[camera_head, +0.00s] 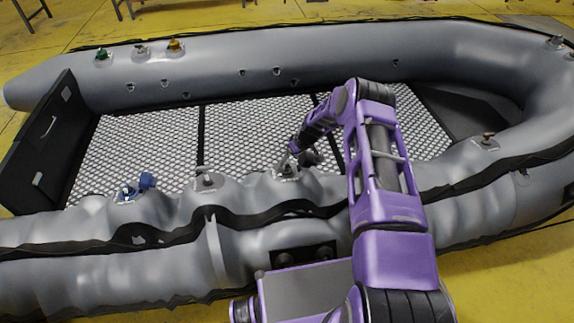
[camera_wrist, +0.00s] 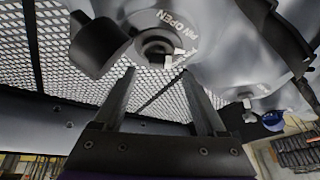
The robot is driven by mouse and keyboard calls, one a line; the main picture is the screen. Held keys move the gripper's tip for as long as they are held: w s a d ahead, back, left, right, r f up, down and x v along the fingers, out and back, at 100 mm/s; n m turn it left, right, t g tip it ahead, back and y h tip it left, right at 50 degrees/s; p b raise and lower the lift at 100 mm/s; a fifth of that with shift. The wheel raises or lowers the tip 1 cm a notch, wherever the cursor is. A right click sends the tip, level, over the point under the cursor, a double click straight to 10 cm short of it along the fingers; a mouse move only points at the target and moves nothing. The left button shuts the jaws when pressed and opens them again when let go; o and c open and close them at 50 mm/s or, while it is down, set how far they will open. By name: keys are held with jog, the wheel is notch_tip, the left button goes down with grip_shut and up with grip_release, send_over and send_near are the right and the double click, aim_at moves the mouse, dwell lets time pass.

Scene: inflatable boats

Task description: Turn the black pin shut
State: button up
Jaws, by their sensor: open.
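In the wrist view, a round valve (camera_wrist: 157,46) with a dark centre sits on the grey tube, with the lettering "PIN OPEN" beside it. The black pin is too small to make out clearly within the dark centre. A black cap (camera_wrist: 97,46) hangs just left of the valve. My gripper (camera_wrist: 158,72) is open and empty, its two fingers pointing at the valve from below in the picture, apparently short of it. In the head view, my gripper (camera_head: 289,156) is at this valve (camera_head: 287,170) on the near tube, and the black cap (camera_head: 309,157) shows beside it.
Another valve (camera_head: 208,181) and a blue-capped valve (camera_head: 135,190) lie to the left on the near tube. The far tube (camera_head: 330,50) carries green, grey and orange fittings. A black transom board (camera_head: 42,140) stands at left. The patterned floor (camera_head: 245,135) is clear.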

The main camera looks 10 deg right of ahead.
aim_at(286, 165)
jog(key=shift+b+x, duration=0.3)
jog(key=shift+x, duration=1.95)
grip_shut()
